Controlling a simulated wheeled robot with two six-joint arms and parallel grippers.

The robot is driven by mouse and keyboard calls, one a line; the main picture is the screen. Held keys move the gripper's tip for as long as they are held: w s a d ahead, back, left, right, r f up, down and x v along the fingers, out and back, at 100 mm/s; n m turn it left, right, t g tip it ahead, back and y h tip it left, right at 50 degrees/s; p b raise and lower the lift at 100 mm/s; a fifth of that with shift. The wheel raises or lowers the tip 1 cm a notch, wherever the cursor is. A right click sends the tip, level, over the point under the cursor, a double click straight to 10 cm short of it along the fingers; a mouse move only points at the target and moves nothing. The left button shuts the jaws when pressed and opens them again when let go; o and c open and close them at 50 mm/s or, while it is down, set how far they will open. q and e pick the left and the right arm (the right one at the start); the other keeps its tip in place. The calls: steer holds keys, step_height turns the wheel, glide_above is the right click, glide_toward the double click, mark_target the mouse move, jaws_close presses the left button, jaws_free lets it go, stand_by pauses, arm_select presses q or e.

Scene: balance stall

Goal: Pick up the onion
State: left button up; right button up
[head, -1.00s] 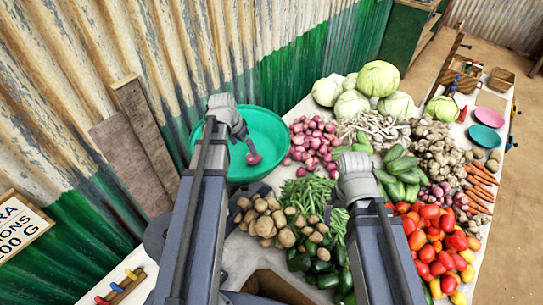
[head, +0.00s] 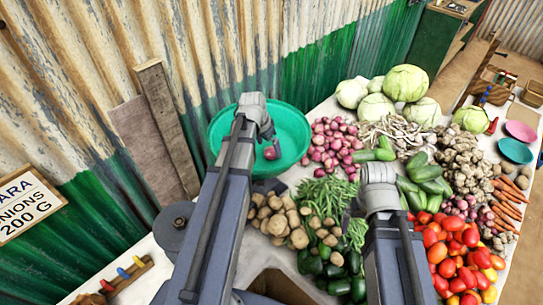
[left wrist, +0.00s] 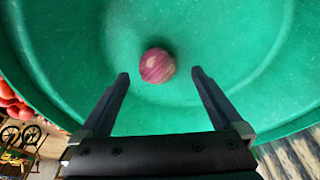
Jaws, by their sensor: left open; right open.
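A single reddish-purple onion (head: 270,153) lies in the green basin (head: 222,128) beside the corrugated wall. In the left wrist view the onion (left wrist: 158,65) sits on the basin's floor, just beyond my open fingertips and in line with the gap between them. My left gripper (head: 268,138) reaches down into the basin over the onion. The left wrist view shows its fingers (left wrist: 160,75) apart with nothing between them. My right gripper (head: 352,216) is over the vegetables, near the green beans; its fingers are small and dark there.
A heap of onions (head: 333,142) lies right of the basin. Potatoes (head: 280,218), green beans (head: 325,197), cucumbers (head: 425,175), tomatoes (head: 455,250) and cabbages (head: 405,83) crowd the table. A sign (head: 28,205) reading "ONIONS 200 G" stands at the left. The basin's rim surrounds my left gripper.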

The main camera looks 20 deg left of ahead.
mark_target(270, 149)
arm_select(q)
steer(key=b+x, duration=0.3)
steer(key=x, duration=0.1)
steer(key=shift+s+d, duration=0.1)
steer(key=shift+d, duration=0.1)
steer(key=shift+r, duration=0.1)
steer(key=shift+c, duration=0.2)
jaws_close()
step_height(270, 149, up, 10)
steer(key=p, duration=1)
